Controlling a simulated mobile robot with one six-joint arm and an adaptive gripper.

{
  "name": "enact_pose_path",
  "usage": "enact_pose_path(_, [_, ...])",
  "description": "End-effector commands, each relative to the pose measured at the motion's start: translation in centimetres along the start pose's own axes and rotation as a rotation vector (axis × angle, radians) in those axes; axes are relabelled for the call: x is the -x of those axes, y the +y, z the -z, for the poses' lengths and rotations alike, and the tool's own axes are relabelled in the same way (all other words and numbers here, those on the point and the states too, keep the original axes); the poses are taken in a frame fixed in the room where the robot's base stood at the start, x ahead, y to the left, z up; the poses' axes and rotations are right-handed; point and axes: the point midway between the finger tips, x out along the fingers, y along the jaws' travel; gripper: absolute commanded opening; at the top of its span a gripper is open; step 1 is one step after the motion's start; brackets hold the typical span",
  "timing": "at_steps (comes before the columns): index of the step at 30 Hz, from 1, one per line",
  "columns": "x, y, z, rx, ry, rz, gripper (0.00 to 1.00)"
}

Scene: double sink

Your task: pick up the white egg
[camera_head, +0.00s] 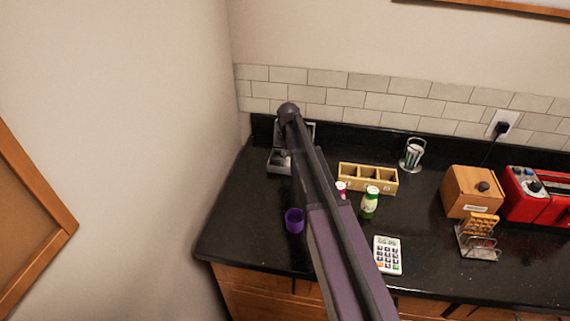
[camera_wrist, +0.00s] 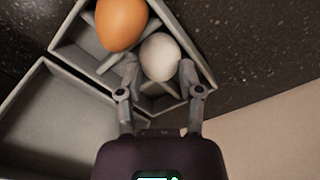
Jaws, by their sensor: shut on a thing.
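The white egg (camera_wrist: 160,57) sits between the two fingers of my gripper (camera_wrist: 159,72) in the wrist view. The fingers are closed on its sides. The egg is over or in the corner compartment of a grey divided box (camera_wrist: 205,72); I cannot tell whether it touches the floor of the box. A brown egg (camera_wrist: 121,24) lies in the compartment beside it. In the head view the grey box (camera_head: 280,163) is at the back left corner of the counter. My arm covers part of it there, and the eggs cannot be made out.
A purple cup (camera_head: 294,220), a wooden divided box (camera_head: 368,178), a green bottle (camera_head: 369,203) and a calculator (camera_head: 387,255) stand near my arm. Walls close the corner behind and left.

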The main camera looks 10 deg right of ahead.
Motion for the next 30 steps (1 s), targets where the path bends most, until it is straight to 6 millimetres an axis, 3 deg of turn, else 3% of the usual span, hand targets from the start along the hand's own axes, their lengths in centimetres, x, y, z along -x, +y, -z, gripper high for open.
enact_pose_path(13, [0.7, 0.0, 0.0, 0.0, 0.0, 0.0, 0.32])
enact_pose_path(26, [3.9, 0.1, 0.0, -0.001, 0.0, 0.0, 0.32])
enact_pose_path(30, [3.9, -1.7, -2.7, -0.001, 0.0, 0.0, 0.32])
